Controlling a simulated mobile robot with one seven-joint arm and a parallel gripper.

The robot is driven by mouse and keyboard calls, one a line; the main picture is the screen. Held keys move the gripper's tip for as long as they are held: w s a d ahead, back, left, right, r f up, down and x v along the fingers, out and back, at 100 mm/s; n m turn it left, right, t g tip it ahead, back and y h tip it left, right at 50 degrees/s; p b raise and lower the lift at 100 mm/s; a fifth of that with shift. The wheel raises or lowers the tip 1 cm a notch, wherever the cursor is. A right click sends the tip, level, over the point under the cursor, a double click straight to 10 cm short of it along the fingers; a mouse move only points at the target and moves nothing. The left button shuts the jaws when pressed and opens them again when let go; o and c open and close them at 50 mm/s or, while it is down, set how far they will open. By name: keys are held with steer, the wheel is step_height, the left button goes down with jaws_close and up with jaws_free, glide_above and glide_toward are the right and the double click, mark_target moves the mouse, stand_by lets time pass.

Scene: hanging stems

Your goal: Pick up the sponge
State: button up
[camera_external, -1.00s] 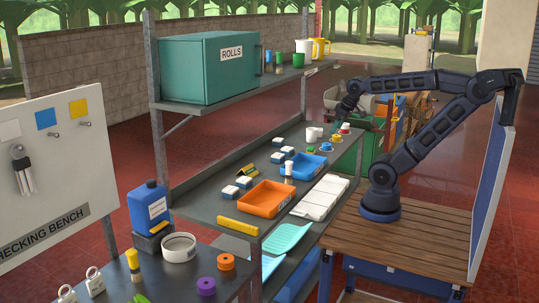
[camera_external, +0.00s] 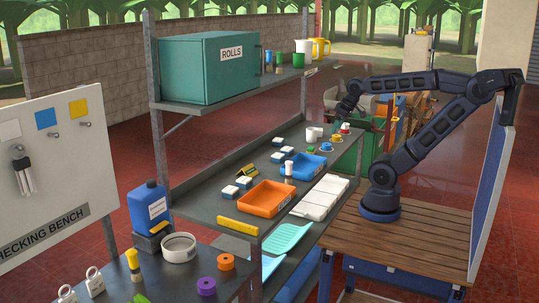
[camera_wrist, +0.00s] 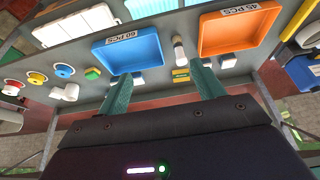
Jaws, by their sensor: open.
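My gripper (camera_wrist: 160,82) is open, with its two teal fingers apart and nothing between the tips. In the external view my gripper (camera_external: 342,115) hangs above the far end of the middle shelf. Two small blocks look like a sponge, and I cannot tell for sure which is it. One is a yellow block with a green layer (camera_wrist: 181,75), lying between the fingers' directions, near the white cylinder. The other is a green block (camera_wrist: 92,73) left of the fingers, near the blue tray. Both lie on the shelf, apart from my gripper.
A white cylinder (camera_wrist: 179,48) stands between the coloured trays. Several blue-and-white blocks (camera_external: 230,191) lie behind them. The upper shelf (camera_external: 232,95) with a teal box overhangs the back.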

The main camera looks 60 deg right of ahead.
steer(key=n+g+h, duration=0.4)
steer(key=n, duration=1.6)
glide_above(311, 147)
steer(key=a, duration=0.5)
step_height(311, 147, down, 19)
steer(key=shift+s+x, duration=0.1)
steer(key=shift+x, duration=1.2)
steer(key=shift+s+x, duration=0.15)
steer(key=shift+x, duration=1.15)
steer(key=shift+h, duration=0.3)
steer(key=shift+d+x, duration=0.15)
steer(key=shift+x, duration=1.15)
steer(key=shift+d+x, duration=0.15)
steer(key=shift+x, duration=1.2)
steer(key=shift+s+r, duration=0.15)
steer(key=c, duration=1.1)
